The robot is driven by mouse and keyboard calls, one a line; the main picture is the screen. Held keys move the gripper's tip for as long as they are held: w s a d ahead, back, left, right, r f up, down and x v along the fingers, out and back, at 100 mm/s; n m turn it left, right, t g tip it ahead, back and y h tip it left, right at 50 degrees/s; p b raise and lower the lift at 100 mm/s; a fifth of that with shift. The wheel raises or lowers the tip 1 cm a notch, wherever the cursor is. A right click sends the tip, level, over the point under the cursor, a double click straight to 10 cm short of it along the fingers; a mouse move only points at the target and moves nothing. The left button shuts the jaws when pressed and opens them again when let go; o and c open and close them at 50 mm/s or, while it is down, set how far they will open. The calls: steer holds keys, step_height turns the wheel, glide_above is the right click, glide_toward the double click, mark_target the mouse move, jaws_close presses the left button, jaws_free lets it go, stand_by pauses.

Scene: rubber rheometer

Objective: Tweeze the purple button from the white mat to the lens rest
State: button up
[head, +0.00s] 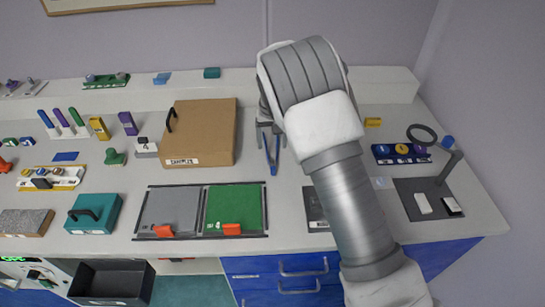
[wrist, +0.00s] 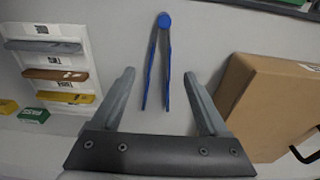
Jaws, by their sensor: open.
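My gripper (head: 270,125) is open over the back middle of the bench, right of the cardboard box. In the wrist view my gripper (wrist: 159,73) has its two fingers spread with blue tweezers (wrist: 165,55) between and beyond them. The tweezers also show in the head view (head: 272,158), below my gripper; neither finger visibly touches them. I cannot pick out the purple button. A dark plate (head: 445,212) at the right bears two small white pads; I cannot tell whether one is the white mat. I cannot tell which thing is the lens rest.
The cardboard box (head: 205,135) stands close left of the gripper. A magnifier ring (head: 422,135) and a dark blue holder (head: 385,157) stand at the right. Grey and green panels (head: 236,200) lie in front. My arm hides part of the bench.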

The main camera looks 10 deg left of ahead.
mark_target(272, 159)
steer(key=f+b, duration=0.1)
steer(key=f, duration=0.1)
steer(key=f+b, duration=0.1)
steer(key=f, duration=0.1)
steer(key=f+b, duration=0.1)
steer(key=shift+w+f, duration=0.25)
steer(key=shift+f, duration=0.15)
steer(key=c, duration=0.7)
steer(key=shift+r, duration=0.15)
step_height(272, 159, up, 12)
steer(key=p, duration=0.7)
